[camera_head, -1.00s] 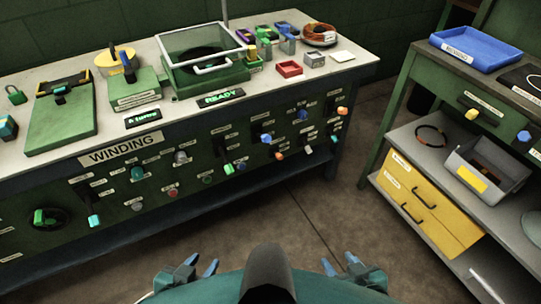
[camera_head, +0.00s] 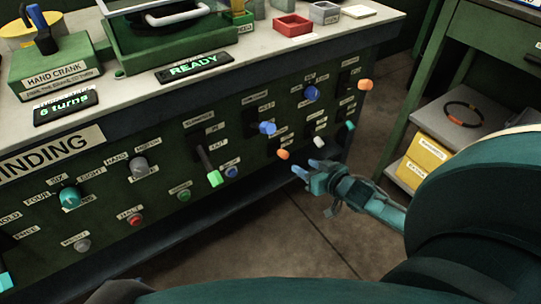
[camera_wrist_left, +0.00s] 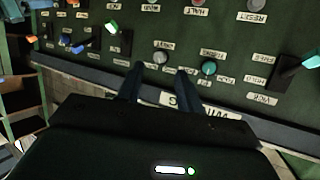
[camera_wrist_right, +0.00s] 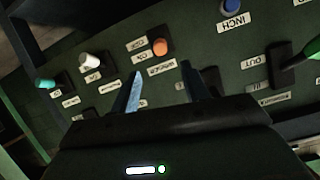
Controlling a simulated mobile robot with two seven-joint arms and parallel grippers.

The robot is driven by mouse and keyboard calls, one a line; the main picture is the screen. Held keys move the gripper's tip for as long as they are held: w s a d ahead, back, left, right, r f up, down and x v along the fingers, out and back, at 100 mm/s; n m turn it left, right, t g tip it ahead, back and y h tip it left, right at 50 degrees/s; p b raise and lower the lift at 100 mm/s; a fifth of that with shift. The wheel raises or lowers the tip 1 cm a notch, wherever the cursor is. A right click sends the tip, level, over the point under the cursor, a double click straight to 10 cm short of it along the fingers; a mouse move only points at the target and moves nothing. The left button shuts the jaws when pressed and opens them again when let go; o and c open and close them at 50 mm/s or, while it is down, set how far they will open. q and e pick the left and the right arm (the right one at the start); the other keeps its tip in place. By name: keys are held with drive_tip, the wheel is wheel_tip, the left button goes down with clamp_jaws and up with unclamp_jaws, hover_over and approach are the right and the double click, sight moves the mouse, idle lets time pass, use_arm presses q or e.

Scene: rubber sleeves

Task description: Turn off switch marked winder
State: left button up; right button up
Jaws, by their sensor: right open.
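A toggle switch with an orange tip (camera_head: 283,154) sits low on the right part of the green control panel. It also shows in the right wrist view (camera_wrist_right: 159,47), just beyond the fingers, beside a small upside-down label (camera_wrist_right: 163,68) that seems to read WINDER. Which way its lever is set is hard to tell. My right gripper (camera_head: 309,169) is open and empty, just right of and below this switch, apart from it. My left gripper (camera_wrist_left: 157,78) is out of the head view; in its wrist view it is open and empty, facing panel knobs.
The worktop (camera_head: 262,48) overhangs above. Floor (camera_head: 300,235) is clear below the panel.

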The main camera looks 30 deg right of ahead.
sight(286, 157)
drive_tip(key=b+x, duration=0.4)
drive_tip(key=x, duration=0.7)
drive_tip(key=shift+f, duration=0.15)
use_arm(q)
drive_tip(key=shift+w+d+f+m+t+h+b, duration=0.2)
drive_tip(key=shift+w+d+m+t+h, duration=0.2)
drive_tip(key=shift+t, duration=0.35)
drive_tip(key=shift+w+d+f+m+t+h+b, duration=0.1)
drive_tip(key=shift+w+d+m+t+h+b, duration=0.15)
drive_tip(key=shift+m+t+h, duration=0.35)
use_arm(e)
drive_tip(key=shift+w+a+f, duration=0.1)
drive_tip(key=shift+w+f, duration=0.05)
drive_tip(key=shift+w, duration=0.4)
drive_tip(key=shift+c, duration=0.4)
drive_tip(key=c, duration=0.9)
use_arm(q)
drive_tip(key=shift+f, duration=0.1)
